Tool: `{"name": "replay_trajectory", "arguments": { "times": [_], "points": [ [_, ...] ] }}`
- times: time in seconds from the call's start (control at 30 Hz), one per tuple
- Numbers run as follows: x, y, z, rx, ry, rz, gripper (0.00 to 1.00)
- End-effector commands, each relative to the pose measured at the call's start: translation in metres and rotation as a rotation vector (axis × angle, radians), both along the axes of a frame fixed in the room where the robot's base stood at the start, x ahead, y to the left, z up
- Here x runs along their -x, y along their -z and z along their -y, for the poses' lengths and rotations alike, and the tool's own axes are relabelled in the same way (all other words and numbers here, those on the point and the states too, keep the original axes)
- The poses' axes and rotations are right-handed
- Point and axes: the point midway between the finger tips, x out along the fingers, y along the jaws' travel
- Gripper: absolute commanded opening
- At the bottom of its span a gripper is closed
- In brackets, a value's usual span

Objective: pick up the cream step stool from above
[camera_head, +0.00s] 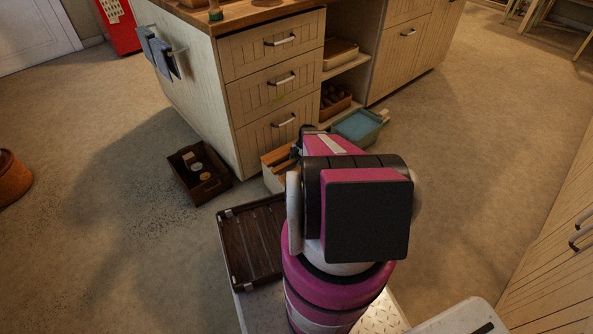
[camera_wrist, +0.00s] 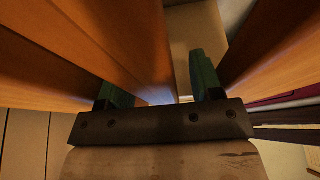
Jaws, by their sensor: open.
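The cream step stool (camera_head: 271,181) stands on the floor by the corner of the drawer cabinet. Its pale side and part of its brown slatted top show to the left of my arm; my arm hides the rest. In the wrist view, orange-brown wooden slats (camera_wrist: 118,38) fill the left and centre, very close to the camera. My gripper (camera_wrist: 157,88) is open, with one green fingertip on each side of the central slat. Whether the fingers touch the wood cannot be told. The head view hides the fingers behind my arm.
A dark wooden crate (camera_head: 199,178) with small items lies left of the stool. A green-rimmed bin (camera_head: 358,127) stands right of it, near my arm. The drawer cabinet (camera_head: 276,83) rises close behind. Open floor (camera_head: 480,150) lies to the right.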

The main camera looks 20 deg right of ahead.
Motion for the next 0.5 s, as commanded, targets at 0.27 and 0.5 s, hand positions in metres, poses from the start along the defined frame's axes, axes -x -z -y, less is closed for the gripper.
{"name": "replay_trajectory", "arguments": {
  "times": [0.27,0.5],
  "points": [
    [-0.0001,0.0001,0.0000,0.000,0.000,0.000,0.50],
    [0.0001,-0.0013,-0.0002,-0.001,0.000,0.001,0.06]
  ]
}}
